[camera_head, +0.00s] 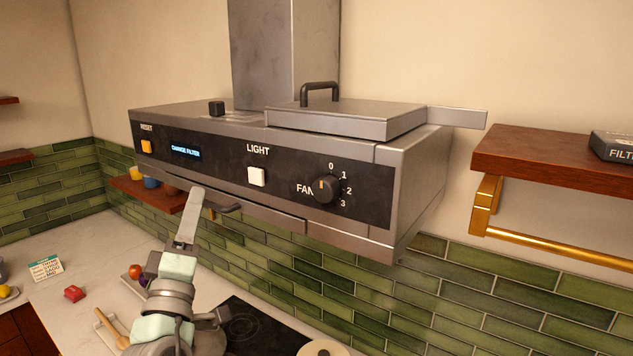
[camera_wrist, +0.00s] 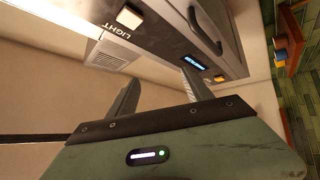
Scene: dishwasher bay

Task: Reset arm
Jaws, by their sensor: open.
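My gripper (camera_head: 197,192) is raised in front of the range hood (camera_head: 420,190), its fingers pointing up near the hood's lower front edge. In the wrist view my gripper (camera_wrist: 160,82) shows two fingers spread apart with nothing between them. The hood panel carries an orange RESET button (camera_head: 146,146), a lit display (camera_head: 186,152) reading "CHANGE FILTER", a white LIGHT button (camera_head: 257,177) and a FAN knob (camera_head: 327,188).
A metal lid (camera_head: 350,120) with a dark handle lies on top of the hood. A wooden shelf (camera_head: 530,160) at right holds a filter box (camera_head: 615,146), with a brass rail below. Below are a dark cooktop (camera_head: 250,325) and a counter (camera_head: 60,240) with small items.

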